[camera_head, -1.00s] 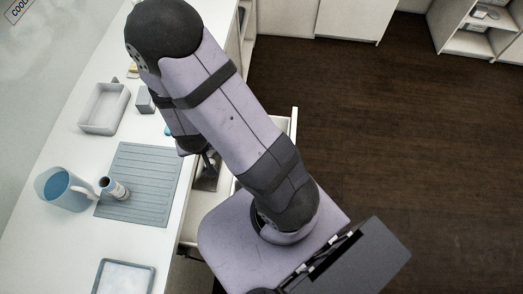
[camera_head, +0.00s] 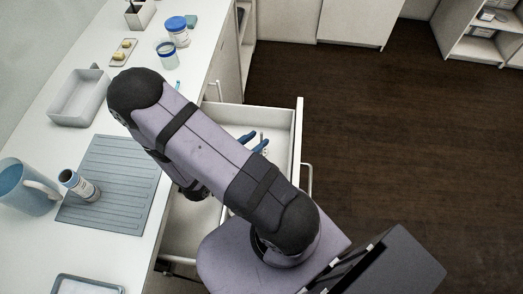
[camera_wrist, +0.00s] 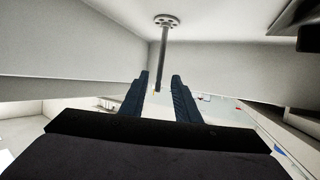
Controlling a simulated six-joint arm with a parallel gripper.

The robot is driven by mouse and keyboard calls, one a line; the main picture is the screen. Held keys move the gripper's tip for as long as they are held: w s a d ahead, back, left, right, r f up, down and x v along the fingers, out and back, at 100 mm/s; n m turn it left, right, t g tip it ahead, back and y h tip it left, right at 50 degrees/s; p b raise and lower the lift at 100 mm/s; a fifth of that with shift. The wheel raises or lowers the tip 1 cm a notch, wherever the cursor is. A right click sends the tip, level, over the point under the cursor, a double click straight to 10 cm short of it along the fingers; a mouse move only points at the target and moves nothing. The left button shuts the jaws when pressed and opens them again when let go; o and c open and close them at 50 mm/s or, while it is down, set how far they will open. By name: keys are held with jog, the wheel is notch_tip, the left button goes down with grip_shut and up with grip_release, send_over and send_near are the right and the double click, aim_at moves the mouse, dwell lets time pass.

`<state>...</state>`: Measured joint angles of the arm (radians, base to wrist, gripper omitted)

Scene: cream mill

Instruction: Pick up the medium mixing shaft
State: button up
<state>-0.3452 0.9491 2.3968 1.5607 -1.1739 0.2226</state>
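In the wrist view, a grey metal shaft (camera_wrist: 163,60) with a round holed disc at its far end lies ahead of my gripper (camera_wrist: 160,82). Its near end shows in the gap between the two dark fingers, with space on both sides. My gripper is open and nothing is visibly clamped in it. I cannot tell the shaft's size class from this view.
On the counter are a blue jug (camera_head: 27,190), a small bottle (camera_head: 84,187) on a grey ribbed mat (camera_head: 125,175), a grey bin (camera_head: 78,98) and lidded jars (camera_head: 177,32). Pale walls flank the gripper closely in the wrist view.

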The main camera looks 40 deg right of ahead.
jog(key=shift+p+x, duration=1)
jog(key=shift+x, duration=2.65)
jog(key=shift+s+f, duration=0.1)
jog(key=shift+s, duration=0.05)
grip_shut()
